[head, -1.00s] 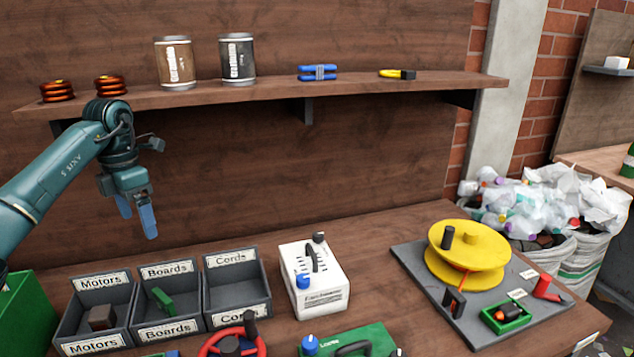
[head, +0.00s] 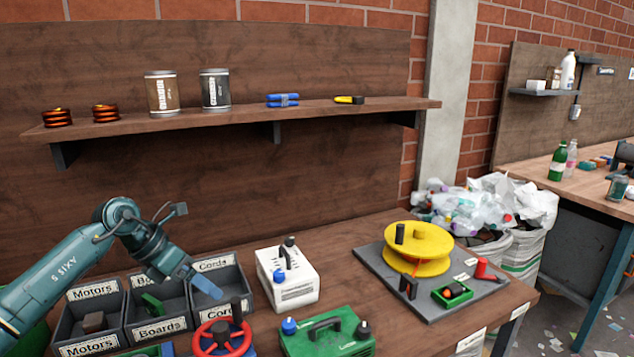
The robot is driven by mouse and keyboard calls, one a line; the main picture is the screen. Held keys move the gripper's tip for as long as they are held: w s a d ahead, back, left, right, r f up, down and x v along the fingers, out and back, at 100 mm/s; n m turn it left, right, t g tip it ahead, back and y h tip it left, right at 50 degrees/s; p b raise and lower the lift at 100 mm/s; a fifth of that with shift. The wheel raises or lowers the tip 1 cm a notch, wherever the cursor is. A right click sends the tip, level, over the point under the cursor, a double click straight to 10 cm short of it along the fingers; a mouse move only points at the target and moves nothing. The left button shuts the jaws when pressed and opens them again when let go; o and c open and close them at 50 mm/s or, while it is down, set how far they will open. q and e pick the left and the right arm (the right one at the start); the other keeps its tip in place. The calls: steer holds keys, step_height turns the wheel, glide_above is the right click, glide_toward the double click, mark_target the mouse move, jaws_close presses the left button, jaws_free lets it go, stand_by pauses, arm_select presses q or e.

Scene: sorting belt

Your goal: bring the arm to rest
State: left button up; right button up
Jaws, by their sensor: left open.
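My left arm comes in from the left in the head view, and my left gripper (head: 202,286) is open with no object seen in it. Its blue fingers point down and right, in front of the Boards bin (head: 157,325) and the Cords bin (head: 232,262) in the picture. Whether it touches the bins cannot be told. The Motors bin (head: 93,291) stands to the left, with a brown block (head: 94,322) in it. A green board (head: 152,304) lies in the Boards bin. My right gripper is not in view.
A grey board with a yellow reel (head: 419,249) lies further right. A shelf (head: 215,117) with cans and coils runs above.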

arm_select(q)
steer(key=s+d+r+n+t+h, duration=0.25)
steer(key=d+n+t+h, duration=0.25)
steer(key=d, duration=0.4)
steer(key=s+d+r+n+t+h, duration=0.1)
steer(key=d+r+n+t+h, duration=0.35)
steer(key=d, duration=0.35)
steer(key=s+a+f+n+t+y, duration=0.1)
steer(key=s+a+f+n+y, duration=0.6)
steer(key=n, duration=0.7)
steer(key=s+a+f+n+y, duration=0.45)
steer(key=f+n+y, duration=0.5)
steer(key=n, duration=0.35)
steer(key=s+f+n+g+h, duration=0.15)
steer(key=s+f+g, duration=0.3)
steer(key=s, duration=0.55)
steer(key=s+f+n+g, duration=0.35)
steer(key=s+g, duration=0.25)
steer(key=s, duration=0.4)
steer(key=w+d+f+m+t+h+p, duration=0.1)
steer(key=w+d+f+t+h+p, duration=0.1)
steer(key=w+d+t, duration=0.4)
steer(key=t+h+p, duration=0.1)
steer(key=p, duration=0.1)
steer(key=shift+d+f+p, duration=0.2)
steer(key=shift+d+p, duration=0.2)
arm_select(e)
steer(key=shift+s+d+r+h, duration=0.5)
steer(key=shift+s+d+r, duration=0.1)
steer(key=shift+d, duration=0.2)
